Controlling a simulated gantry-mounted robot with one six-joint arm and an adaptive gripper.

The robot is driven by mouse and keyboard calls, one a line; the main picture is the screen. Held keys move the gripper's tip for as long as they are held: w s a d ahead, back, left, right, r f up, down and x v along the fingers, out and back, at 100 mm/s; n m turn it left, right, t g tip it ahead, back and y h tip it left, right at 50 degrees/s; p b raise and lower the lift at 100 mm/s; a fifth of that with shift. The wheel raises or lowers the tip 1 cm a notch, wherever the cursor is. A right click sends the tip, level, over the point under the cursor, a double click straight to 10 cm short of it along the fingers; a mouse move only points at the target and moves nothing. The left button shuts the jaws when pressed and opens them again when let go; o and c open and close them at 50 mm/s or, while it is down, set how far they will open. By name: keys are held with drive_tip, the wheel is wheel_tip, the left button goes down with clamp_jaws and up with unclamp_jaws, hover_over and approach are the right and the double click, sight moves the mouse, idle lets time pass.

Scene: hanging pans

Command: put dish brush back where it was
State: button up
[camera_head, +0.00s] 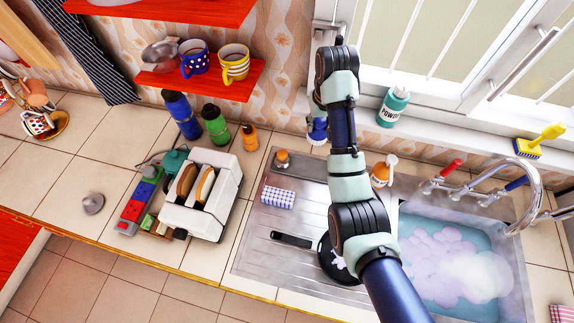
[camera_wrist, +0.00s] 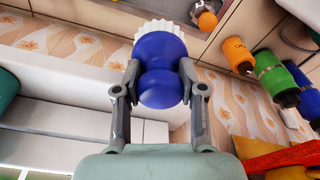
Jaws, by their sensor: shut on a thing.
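The dish brush (camera_wrist: 160,88) has a rounded blue body and white bristles, and fills the middle of the wrist view. My gripper (camera_wrist: 159,68) is shut on it, with one finger on each side of the blue body. In the head view the brush (camera_head: 317,130) hangs below my gripper, bristles down, near the wall and window sill behind the sink. My arm hides part of this area. Whether the brush touches anything below it, I cannot tell.
A teal bottle (camera_head: 393,106) and a yellow brush (camera_head: 541,141) stand on the window sill. Several bottles, including a green one (camera_head: 215,125), line the wall at left. A toaster (camera_head: 202,194), black pan (camera_head: 332,258) and water-filled sink (camera_head: 455,265) are below. Red shelves (camera_head: 235,85) hold mugs.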

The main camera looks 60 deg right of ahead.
sight(319, 144)
drive_tip(key=shift+f, duration=0.15)
wheel_tip(319, 144, down, 20)
drive_tip(key=b, duration=0.3)
drive_tip(key=shift+s+a, duration=0.1)
drive_tip(key=shift+b, duration=0.3)
drive_tip(key=o, duration=1)
drive_tip(key=r+p, duration=0.1)
drive_tip(key=r, duration=0.3)
drive_tip(key=a+r, duration=0.1)
drive_tip(key=r, duration=0.3)
drive_tip(key=s+r+p, duration=0.1)
drive_tip(key=r, duration=0.3)
drive_tip(key=shift+s+a+r+p, duration=0.1)
drive_tip(key=shift+a+r+p, duration=0.1)
drive_tip(key=shift+p, duration=0.15)
drive_tip(key=shift+f, duration=0.1)
